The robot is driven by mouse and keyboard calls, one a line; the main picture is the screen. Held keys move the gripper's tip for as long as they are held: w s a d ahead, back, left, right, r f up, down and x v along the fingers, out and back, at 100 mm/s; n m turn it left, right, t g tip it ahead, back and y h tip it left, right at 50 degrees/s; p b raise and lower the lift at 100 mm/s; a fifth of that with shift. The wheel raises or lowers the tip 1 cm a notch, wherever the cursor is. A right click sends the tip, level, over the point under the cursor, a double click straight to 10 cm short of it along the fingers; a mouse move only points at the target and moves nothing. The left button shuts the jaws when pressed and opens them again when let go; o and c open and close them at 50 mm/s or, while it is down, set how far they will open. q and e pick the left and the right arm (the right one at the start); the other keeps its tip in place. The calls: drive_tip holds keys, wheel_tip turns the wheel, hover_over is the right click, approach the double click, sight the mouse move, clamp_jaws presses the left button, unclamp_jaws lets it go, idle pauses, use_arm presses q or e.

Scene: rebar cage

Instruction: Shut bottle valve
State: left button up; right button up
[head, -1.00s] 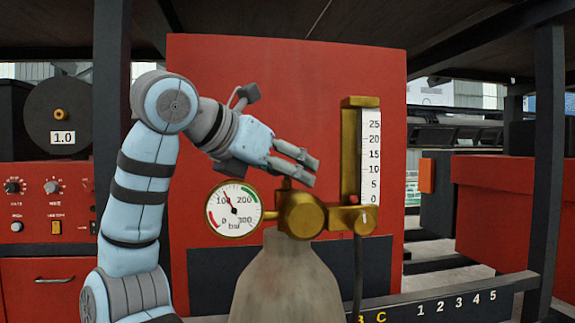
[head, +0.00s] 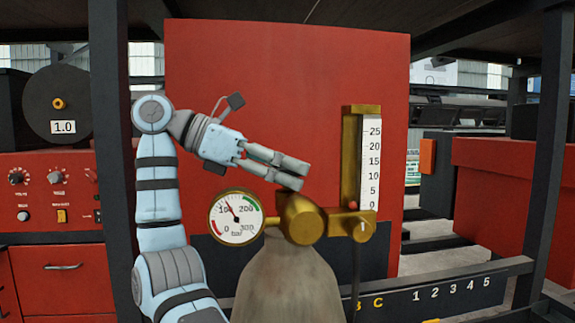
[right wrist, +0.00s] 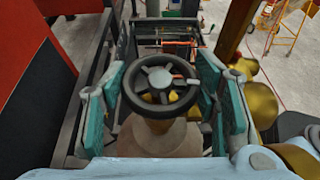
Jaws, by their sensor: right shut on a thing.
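The grey gas bottle (head: 288,278) stands upright, with a brass valve body (head: 301,218) on its neck. A black spoked handwheel (right wrist: 160,86) sits on top of the valve in the right wrist view. My right gripper (head: 291,174) reaches down to the right just above the valve body. In the right wrist view its two finger pads (right wrist: 155,105) stand on either side of the handwheel, shut on it. In the head view the fingers hide the handwheel. My left gripper is not in view.
A round pressure gauge (head: 236,217) sits left of the valve, its needle near 100. A brass flowmeter with a white scale (head: 371,165) rises on the right. A red panel (head: 300,75) stands behind. Dark posts (head: 540,150) stand at both sides.

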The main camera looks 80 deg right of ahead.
drive_tip(key=shift+r, duration=0.1)
idle(0.4)
drive_tip(key=o, duration=1.1)
drive_tip(key=shift+w, duration=0.1)
drive_tip(key=shift+o, duration=0.3)
drive_tip(key=shift+w, duration=0.15)
